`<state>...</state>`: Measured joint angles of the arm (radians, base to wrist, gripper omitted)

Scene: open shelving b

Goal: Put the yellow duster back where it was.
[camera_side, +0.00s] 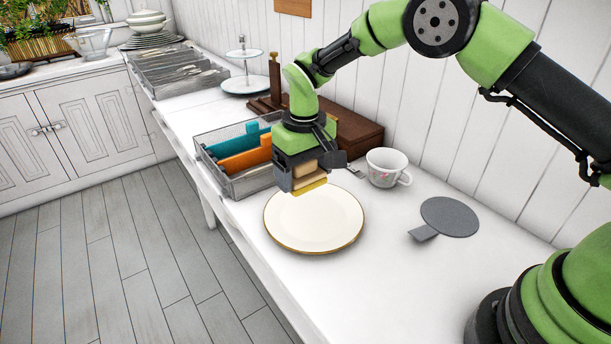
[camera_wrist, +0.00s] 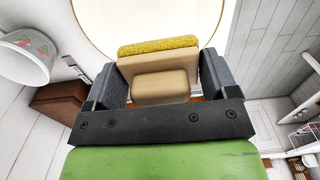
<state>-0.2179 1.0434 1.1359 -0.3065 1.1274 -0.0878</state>
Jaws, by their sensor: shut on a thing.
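My gripper (camera_side: 305,174) is shut on the yellow duster (camera_side: 308,186), which has a tan wooden block and a yellow pad. In the wrist view the duster (camera_wrist: 158,46) sits between the two fingers of my gripper (camera_wrist: 160,80), its yellow pad facing away from the palm. It is held above the far edge of a white plate with a gold rim (camera_side: 314,225). I cannot tell whether the pad touches the plate. A grey mesh basket (camera_side: 249,182) stands left of my gripper and holds teal and orange items.
A patterned cup (camera_side: 386,167) stands right of my gripper, with a fork between them. A grey round disc with a tab (camera_side: 450,216) lies farther right. A brown wooden box (camera_side: 357,136) stands behind against the wall. The counter's front right is clear.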

